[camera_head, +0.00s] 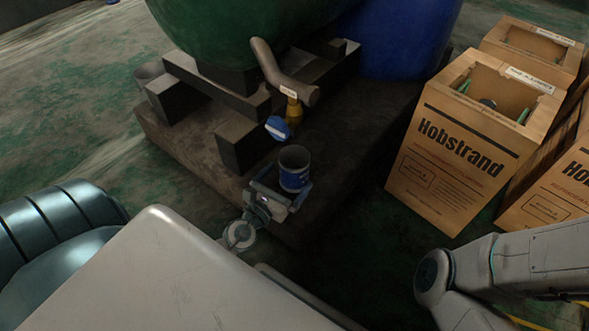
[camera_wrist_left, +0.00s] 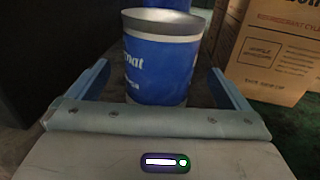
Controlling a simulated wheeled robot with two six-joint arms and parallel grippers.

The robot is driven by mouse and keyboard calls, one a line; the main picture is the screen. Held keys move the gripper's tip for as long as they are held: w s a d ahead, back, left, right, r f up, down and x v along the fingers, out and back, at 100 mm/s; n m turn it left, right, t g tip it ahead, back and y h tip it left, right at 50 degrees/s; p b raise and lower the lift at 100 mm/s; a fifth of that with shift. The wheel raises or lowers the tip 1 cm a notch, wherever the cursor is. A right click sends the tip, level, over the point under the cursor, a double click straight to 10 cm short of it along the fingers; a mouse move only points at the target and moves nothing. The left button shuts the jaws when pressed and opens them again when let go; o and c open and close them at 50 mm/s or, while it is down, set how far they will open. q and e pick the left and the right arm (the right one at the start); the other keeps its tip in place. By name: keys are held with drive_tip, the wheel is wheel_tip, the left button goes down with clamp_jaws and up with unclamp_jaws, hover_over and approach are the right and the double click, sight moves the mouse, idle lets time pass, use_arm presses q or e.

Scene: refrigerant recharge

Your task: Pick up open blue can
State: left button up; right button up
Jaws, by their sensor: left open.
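The open blue can (camera_head: 294,169) stands upright on the dark plinth, below a pipe outlet with a blue valve handle. It has a grey rim and an open top. In the left wrist view the can (camera_wrist_left: 160,62) is straight ahead, with white lettering on its side. My left gripper (camera_head: 284,193) is open, with one finger on each side of the can. In the left wrist view the fingers (camera_wrist_left: 158,88) show gaps to the can on both sides. My right arm shows at the lower right, but its gripper is out of view.
The valve handle (camera_head: 279,128) and pipe (camera_head: 285,75) hang just above and behind the can. Dark blocks (camera_head: 240,140) stand to its left on the plinth (camera_head: 185,140). Hobstrand cartons (camera_head: 450,160) stand on the right. A green tank (camera_head: 230,30) and blue tank (camera_head: 400,35) are behind.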

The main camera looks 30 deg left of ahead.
sight(302, 152)
use_arm(q)
drive_tip(key=shift+w+f+p, duration=0.2)
drive_tip(key=shift+w+p, duration=0.15)
drive_tip(key=shift+w, duration=2.4)
drive_tip(key=shift+c, duration=0.5)
drive_tip(key=c, duration=1.2)
drive_tip(key=shift+o, duration=0.2)
drive_tip(key=shift+r, duration=0.1)
wheel_tip(302, 152, up, 4)
drive_tip(key=p, duration=0.4)
drive_tip(key=s+a+b, duration=0.1)
drive_tip(key=s, duration=0.3)
drive_tip(key=s+a+b, duration=0.1)
drive_tip(key=s+a, duration=0.1)
drive_tip(key=s, duration=0.2)
drive_tip(key=s+a, duration=0.1)
drive_tip(key=s, duration=0.3)
drive_tip(key=shift+a+r+b, duration=0.15)
drive_tip(key=shift+r+b, duration=0.05)
drive_tip(key=shift+b, duration=0.2)
drive_tip(key=shift+s+a+r, duration=0.1)
drive_tip(key=shift+s+a, duration=0.15)
drive_tip(key=shift+s, duration=0.55)
drive_tip(key=shift+s+a+r, duration=0.1)
drive_tip(key=shift+s+a, duration=0.15)
drive_tip(key=shift+s, duration=0.5)
